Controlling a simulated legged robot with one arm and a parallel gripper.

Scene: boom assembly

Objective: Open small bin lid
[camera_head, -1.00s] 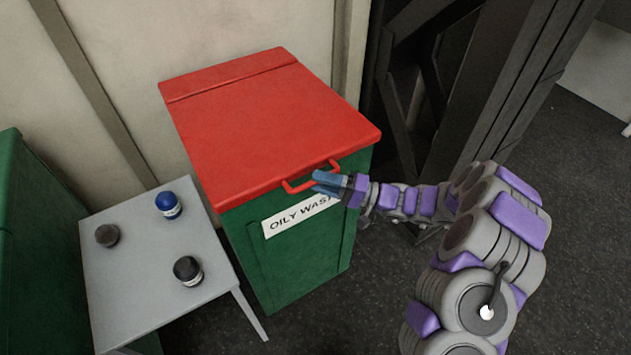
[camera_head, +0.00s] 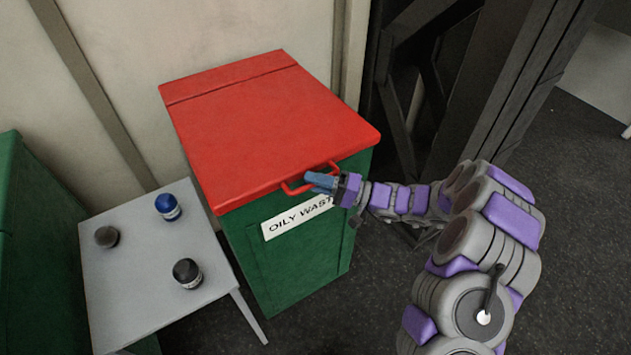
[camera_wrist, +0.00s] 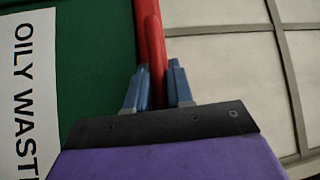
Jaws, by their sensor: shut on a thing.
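The small bin is a green box (camera_head: 292,262) with a red lid (camera_head: 265,120) and a white label reading "OILY WASTE" (camera_head: 297,218). The lid lies flat and closed on the box. A red handle (camera_head: 291,188) sticks out from the lid's front edge. My gripper (camera_head: 316,181) is at this handle, reaching in from the right. In the wrist view its blue fingers (camera_wrist: 157,88) stand on either side of the red handle bar (camera_wrist: 150,40), shut on it. The fingers hide part of the handle in the head view.
A grey table (camera_head: 140,265) stands left of the bin, with a blue-capped jar (camera_head: 168,207) and two dark-capped jars (camera_head: 187,273) on it. A dark metal frame (camera_head: 430,90) stands right of the bin. A wall (camera_head: 220,30) is behind. Dark floor is open at the right.

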